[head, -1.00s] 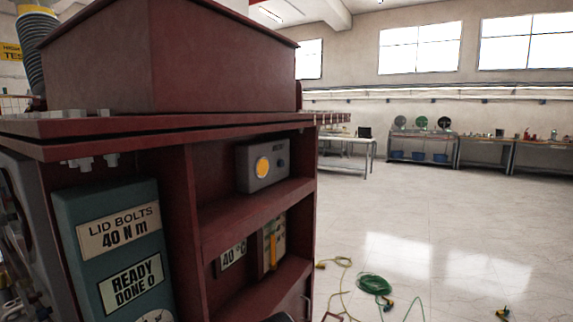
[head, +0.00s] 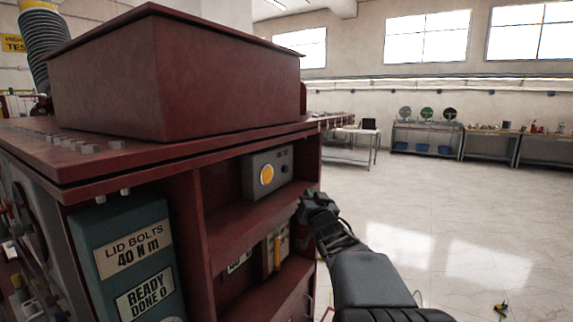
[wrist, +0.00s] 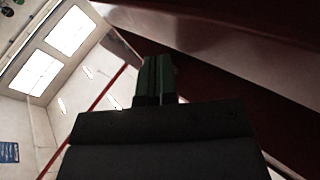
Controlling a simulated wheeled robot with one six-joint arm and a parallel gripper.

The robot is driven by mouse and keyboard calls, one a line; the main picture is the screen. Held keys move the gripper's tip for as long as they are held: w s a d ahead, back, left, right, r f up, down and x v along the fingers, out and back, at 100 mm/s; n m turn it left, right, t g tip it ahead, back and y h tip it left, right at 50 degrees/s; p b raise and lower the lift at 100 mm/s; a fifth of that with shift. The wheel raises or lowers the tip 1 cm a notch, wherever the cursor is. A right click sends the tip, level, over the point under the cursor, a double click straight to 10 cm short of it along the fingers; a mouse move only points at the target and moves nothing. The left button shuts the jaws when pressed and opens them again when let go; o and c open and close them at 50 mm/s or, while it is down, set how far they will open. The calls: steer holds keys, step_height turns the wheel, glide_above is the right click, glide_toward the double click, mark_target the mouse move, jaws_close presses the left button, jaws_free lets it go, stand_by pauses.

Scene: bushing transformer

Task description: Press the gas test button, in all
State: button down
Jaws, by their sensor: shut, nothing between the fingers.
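A grey box (head: 280,164) sits on the upper shelf of the red transformer cabinet (head: 190,215). It has a round orange-yellow face (head: 267,175) at the front and small dark details to the right of it. No gas test label is readable on it, so I cannot tell which part is the button. My gripper (head: 312,200) is at the cabinet's right front edge, below and to the right of the box and apart from its face. In the wrist view my gripper (wrist: 155,78) shows its fingers together and empty, close to dark red panels.
A teal panel (head: 125,250) reads "LID BOLTS 40 N m" and "READY DONE 0". The lower shelf holds a partly hidden gauge (head: 277,252). Shelf edges and the right cabinet post surround the box.

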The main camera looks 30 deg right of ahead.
mark_target(285, 169)
steer(key=s+d+r+n+t+y+p, duration=0.1)
steer(key=d+r+t+y, duration=0.1)
steer(key=d+r+t, duration=0.2)
steer(key=shift+s+d+r+n+t, duration=0.3)
steer(key=shift+r+n, duration=0.1)
steer(key=shift+r, duration=0.5)
steer(key=shift+w+a, duration=0.1)
steer(key=shift+w, duration=0.05)
steer(key=shift+y, duration=0.3)
steer(key=shift+w+a+p, duration=0.15)
steer(key=shift+w+a, duration=0.5)
steer(key=shift+w, duration=0.6)
steer(key=shift+w+a+p, duration=0.15)
steer(key=shift+w+a, duration=0.55)
steer(key=shift+w, duration=0.55)
steer(key=shift+w+a+p, duration=0.15)
steer(key=shift+w+a, duration=0.5)
steer(key=shift+w, duration=0.6)
steer(key=shift+w+a, duration=0.1)
steer(key=shift+w, duration=0.1)
steer(key=shift+w+a+b, duration=0.1)
steer(key=shift+w+b, duration=0.15)
steer(key=shift+b, duration=0.15)
